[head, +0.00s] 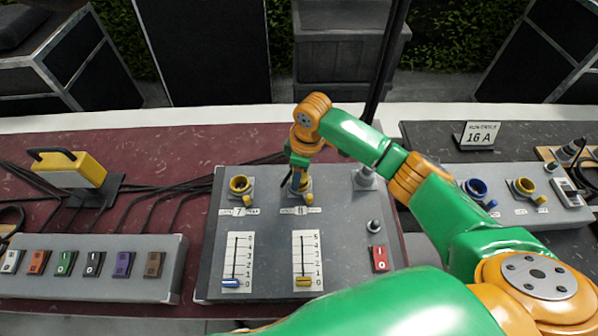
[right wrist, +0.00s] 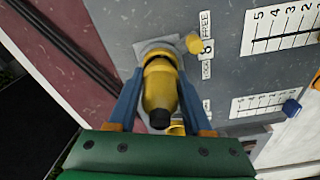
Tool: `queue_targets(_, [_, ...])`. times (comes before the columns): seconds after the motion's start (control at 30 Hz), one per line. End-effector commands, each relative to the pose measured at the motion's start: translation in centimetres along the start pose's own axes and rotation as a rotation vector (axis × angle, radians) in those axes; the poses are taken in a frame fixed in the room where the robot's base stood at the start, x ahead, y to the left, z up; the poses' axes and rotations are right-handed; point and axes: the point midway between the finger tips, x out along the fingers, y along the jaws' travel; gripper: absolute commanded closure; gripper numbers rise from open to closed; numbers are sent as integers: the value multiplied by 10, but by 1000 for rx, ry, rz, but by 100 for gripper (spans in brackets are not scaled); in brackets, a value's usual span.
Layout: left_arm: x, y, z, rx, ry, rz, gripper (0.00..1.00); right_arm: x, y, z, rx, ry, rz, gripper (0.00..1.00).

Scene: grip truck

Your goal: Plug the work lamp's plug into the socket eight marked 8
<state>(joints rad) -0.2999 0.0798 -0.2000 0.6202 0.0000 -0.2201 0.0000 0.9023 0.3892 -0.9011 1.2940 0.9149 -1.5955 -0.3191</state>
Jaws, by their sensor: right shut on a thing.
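My right gripper (head: 299,186) is over the socket marked 8 on the grey panel, and its arm hides part of that socket. In the right wrist view my right gripper (right wrist: 160,84) is shut on a yellow plug (right wrist: 160,92) with a dark rear end. The plug's front is at the mouth of socket eight (right wrist: 158,47); how deep it sits is hidden. The yellow lever knob (right wrist: 193,42) of this socket is beside the FREE/LOCK label. A yellow lamp (head: 78,174) with a black handle stands at the left. My left gripper is not in view.
Socket 7 (head: 240,186) is left of socket eight, with its own yellow knob. Two sliders (head: 233,283) and a red switch (head: 379,258) are on the panel front. A row of coloured switches (head: 93,263) is at left, a second socket panel (head: 545,215) at right. Black cables cross the red table.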

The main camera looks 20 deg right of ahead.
Motion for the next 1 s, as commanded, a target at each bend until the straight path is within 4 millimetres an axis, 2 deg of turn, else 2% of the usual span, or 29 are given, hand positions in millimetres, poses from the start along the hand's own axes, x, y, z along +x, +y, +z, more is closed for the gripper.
queue_targets(0.07, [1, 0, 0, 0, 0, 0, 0, 3, 0, 0, 0, -1, -1, 100])
queue_targets(0.1, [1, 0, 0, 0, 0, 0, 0, 3, 0, 1, 0, -1, -1, 45])
queue_targets(0.2, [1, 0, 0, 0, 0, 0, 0, 3, -1, 1, 0, -2, -3, 18])
queue_targets(0.23, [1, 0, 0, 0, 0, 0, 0, 3, -1, 1, 0, -3, -3, 15])
queue_targets(0.73, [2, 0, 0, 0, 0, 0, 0, 6, -3, 2, -2, -9, -10, 15])
queue_targets(0.77, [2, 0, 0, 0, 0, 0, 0, 6, -4, 3, -2, -9, -11, 29])
queue_targets(0.8, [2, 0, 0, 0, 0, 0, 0, 6, -4, 3, -2, -10, -11, 18])
queue_targets(1.0, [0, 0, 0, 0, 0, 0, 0, 2, -4, 2, -2, -11, -12, 17])
